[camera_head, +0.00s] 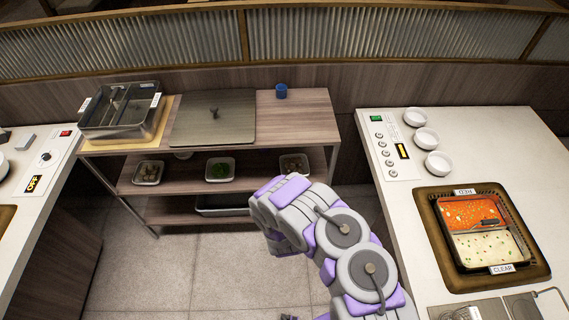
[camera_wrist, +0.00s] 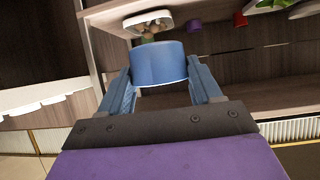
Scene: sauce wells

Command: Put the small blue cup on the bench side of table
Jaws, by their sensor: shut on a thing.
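In the wrist view my gripper (camera_wrist: 160,78) is shut on a blue cup (camera_wrist: 158,62), with a finger on either side of it. The held cup is in front of wooden shelving. In the head view my arm's links hide the gripper and the held cup. Another blue cup (camera_head: 281,91) stands upright on the wooden table unit's top (camera_head: 300,122), right of a metal lid (camera_head: 213,118). I cannot tell which side of the table is the bench side.
The table unit's lower shelf holds small white dishes, one with green food (camera_head: 220,170). The wrist view shows a white dish (camera_wrist: 148,24), a purple-blue item (camera_wrist: 194,24) and a red item (camera_wrist: 240,20). White counters (camera_head: 400,215) flank the unit, the right one with bowls and a hotpot (camera_head: 485,232).

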